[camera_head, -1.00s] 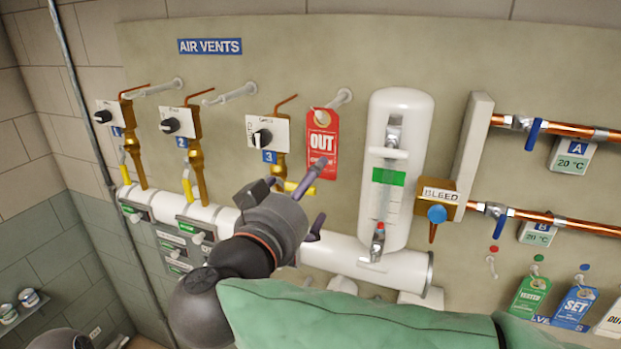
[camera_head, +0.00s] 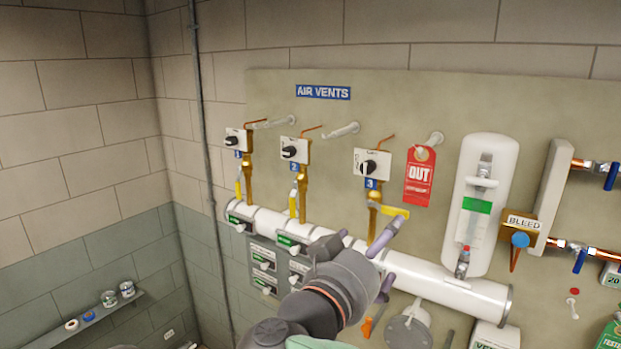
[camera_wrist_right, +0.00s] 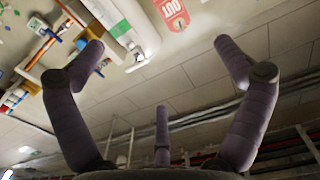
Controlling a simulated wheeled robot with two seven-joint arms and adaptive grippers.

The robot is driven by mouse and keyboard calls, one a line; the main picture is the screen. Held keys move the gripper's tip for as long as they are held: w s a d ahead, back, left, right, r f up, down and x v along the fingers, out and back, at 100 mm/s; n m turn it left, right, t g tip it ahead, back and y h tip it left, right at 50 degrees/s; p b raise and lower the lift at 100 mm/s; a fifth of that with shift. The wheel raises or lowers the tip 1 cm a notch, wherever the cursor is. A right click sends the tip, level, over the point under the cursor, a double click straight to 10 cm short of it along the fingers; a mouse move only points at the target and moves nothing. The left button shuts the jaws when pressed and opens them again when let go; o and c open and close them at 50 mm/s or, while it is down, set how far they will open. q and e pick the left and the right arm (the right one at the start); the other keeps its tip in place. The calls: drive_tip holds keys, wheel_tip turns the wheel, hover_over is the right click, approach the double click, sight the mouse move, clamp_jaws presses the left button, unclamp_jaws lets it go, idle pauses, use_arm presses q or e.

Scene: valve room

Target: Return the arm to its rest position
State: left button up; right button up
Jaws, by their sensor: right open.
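My right gripper (camera_head: 386,262) is in front of the white pipe, below the third air vent and its yellow lever (camera_head: 390,211). Its purple fingers overlap the pipe in the head view, and I cannot tell whether they touch it. In the right wrist view, the gripper (camera_wrist_right: 162,62) has its fingers spread wide with nothing between them. My right arm comes up from the bottom edge, with a little of its green sleeve (camera_head: 312,342) showing. My left gripper is out of view.
The wall board holds air vents, a red OUT tag (camera_head: 419,177) on a peg, a white cylinder (camera_head: 483,205) and a BLEED valve (camera_head: 521,239). The white pipe (camera_head: 450,285) runs below. A small shelf (camera_head: 75,323) with cans is at lower left. The space left of the board is clear.

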drive_tip(key=w+a+f+n+t+y+b, duration=0.1)
drive_tip(key=w+f+b, duration=0.1)
drive_tip(key=w+f, duration=0.45)
drive_tip(key=w+a+f+n+t+y+b, duration=0.1)
drive_tip(key=w+f+n+y+b, duration=0.15)
drive_tip(key=f, duration=0.75)
drive_tip(key=w+a+f+n+y+b, duration=0.1)
drive_tip(key=w+f+b, duration=0.1)
drive_tip(key=w+f, duration=0.45)
wheel_tip(320, 180, down, 28)
drive_tip(key=w+n+g+y+b, duration=0.2)
drive_tip(key=g+y+b, duration=0.1)
drive_tip(key=y+b, duration=0.15)
drive_tip(key=s+d+f+g+y+b, duration=0.15)
drive_tip(key=s+f+g+b, duration=0.35)
drive_tip(key=f, duration=1)
drive_tip(key=s+d+f+g+y+b, duration=0.1)
drive_tip(key=s+d+f+g+b, duration=0.1)
drive_tip(key=s+f, duration=0.95)
drive_tip(key=s+f+m+g+y+b, duration=0.2)
drive_tip(key=s+f+g, duration=0.4)
drive_tip(key=s+f, duration=1)
drive_tip(key=shift+f+g+b, duration=0.3)
drive_tip(key=shift+f+b, duration=0.5)
drive_tip(key=shift+b, duration=0.1)
